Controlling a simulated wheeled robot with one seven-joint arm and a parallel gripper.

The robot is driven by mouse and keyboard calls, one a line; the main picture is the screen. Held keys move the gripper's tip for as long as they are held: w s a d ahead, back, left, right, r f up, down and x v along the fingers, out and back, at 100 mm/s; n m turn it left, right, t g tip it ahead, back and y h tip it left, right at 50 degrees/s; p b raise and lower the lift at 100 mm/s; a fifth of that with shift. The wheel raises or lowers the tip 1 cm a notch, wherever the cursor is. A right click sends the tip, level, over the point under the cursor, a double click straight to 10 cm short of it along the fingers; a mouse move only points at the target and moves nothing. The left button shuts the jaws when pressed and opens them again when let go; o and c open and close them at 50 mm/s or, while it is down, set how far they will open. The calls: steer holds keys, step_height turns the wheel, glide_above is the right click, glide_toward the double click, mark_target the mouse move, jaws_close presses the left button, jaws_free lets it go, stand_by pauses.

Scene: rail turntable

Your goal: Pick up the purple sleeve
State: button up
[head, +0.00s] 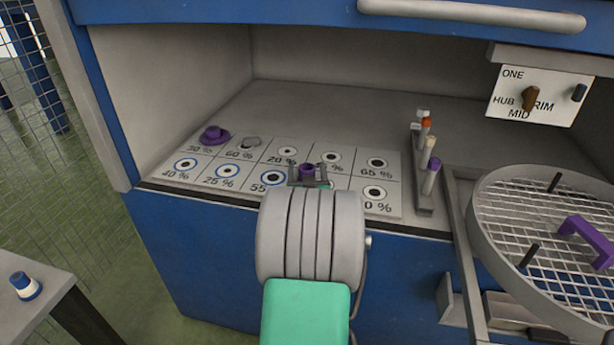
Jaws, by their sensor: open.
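My wrist hides the front of this spot. A second purple piece (214,135), wider with a flange, sits at the 30 % cell at the back left of the board.
A mesh turntable (500,210) with a purple bracket (587,240) is at far right. The bay's walls and top enclose the board.

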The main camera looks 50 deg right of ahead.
steer(key=shift+c, duration=0.3)
jaws_close()
stand_by(0.3)
